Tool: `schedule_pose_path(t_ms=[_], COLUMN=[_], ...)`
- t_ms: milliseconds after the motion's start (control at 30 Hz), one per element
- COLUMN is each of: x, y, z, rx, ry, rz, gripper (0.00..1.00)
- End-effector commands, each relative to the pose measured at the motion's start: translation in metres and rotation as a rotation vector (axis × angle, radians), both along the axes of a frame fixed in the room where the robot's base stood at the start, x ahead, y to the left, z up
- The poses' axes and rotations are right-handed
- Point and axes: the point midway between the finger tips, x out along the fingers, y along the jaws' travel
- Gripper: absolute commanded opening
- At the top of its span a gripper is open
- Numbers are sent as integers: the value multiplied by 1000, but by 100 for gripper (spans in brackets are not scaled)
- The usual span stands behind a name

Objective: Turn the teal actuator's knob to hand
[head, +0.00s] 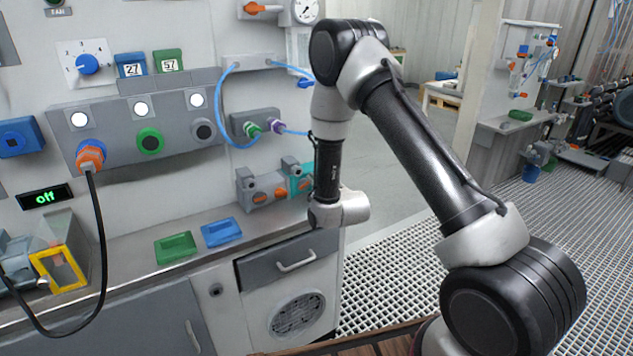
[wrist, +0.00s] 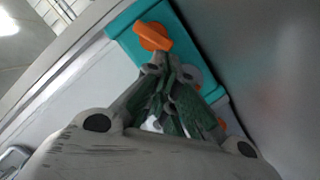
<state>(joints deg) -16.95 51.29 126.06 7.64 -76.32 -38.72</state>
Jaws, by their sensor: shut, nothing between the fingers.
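The teal actuator (wrist: 122,34) is at the top of the wrist view. Its orange knob (wrist: 152,37) has a bar handle that slants down to the right in that view. In the head view the teal actuator (head: 294,169) sits at the right end of the bench, partly hidden by my arm. My gripper (wrist: 163,66) has its fingers together and empty, with the tips close to the orange knob. I cannot tell whether they touch it.
A grey actuator (head: 246,190) with orange knobs stands left of the teal one. Green (head: 175,247) and blue (head: 221,232) trays lie on the bench. The panel above carries blue tubes (head: 222,112). The grated floor (head: 400,275) to the right is open.

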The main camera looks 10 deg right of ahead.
Motion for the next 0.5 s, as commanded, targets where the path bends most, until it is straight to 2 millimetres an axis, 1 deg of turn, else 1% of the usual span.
schedule_pose_path(t_ms=[500], x=[-1], y=[2], z=[-6], rx=[-116], ry=[-36], rz=[-2], gripper=[0])
